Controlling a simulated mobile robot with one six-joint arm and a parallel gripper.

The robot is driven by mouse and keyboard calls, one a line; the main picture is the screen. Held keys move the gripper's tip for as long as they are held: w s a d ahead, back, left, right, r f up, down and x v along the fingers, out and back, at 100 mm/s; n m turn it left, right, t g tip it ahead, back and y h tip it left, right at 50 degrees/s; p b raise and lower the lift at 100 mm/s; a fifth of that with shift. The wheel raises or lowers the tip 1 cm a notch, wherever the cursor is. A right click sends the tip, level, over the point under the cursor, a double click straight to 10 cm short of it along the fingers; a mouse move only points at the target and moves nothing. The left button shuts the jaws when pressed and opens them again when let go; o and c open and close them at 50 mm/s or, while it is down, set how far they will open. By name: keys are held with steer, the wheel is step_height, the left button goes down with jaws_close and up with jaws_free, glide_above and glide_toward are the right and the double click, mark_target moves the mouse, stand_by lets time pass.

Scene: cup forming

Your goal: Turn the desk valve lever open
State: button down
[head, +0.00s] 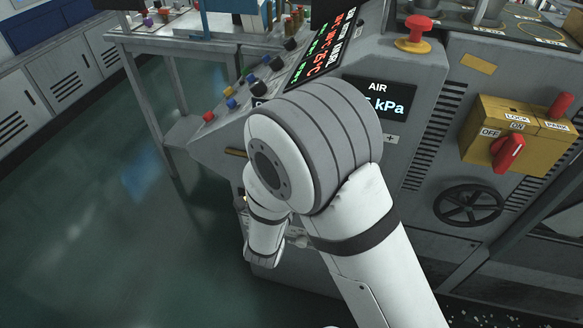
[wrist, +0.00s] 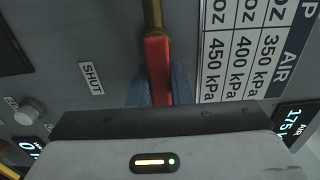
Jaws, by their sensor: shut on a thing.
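The valve lever (wrist: 157,58) shows in the wrist view as a red handle on a brass stem (wrist: 152,14). It runs upright in the picture, from the top edge down to my gripper. My gripper (wrist: 158,92) has its blue fingers on both sides of the red handle and is shut on it. A SHUT label (wrist: 92,78) is on the grey panel to the left of the lever. The lower end of the handle is hidden by the gripper body. In the head view my arm hides the lever and the fingers.
A pressure table (wrist: 243,50) is right of the lever in the wrist view, and a grey knob (wrist: 28,112) is at left. In the head view, the console has an AIR display (head: 380,97), a red stop button (head: 415,32), a yellow switch box (head: 520,135) and a black handwheel (head: 468,205).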

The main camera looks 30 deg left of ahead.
steer(key=shift+r, duration=0.1)
stand_by(0.4)
steer(key=c, duration=1.3)
jaws_free()
steer(key=s, duration=0.2)
steer(key=s+d, duration=0.1)
steer(key=s, duration=0.4)
steer(key=shift+s+d, duration=0.2)
steer(key=shift+s, duration=0.15)
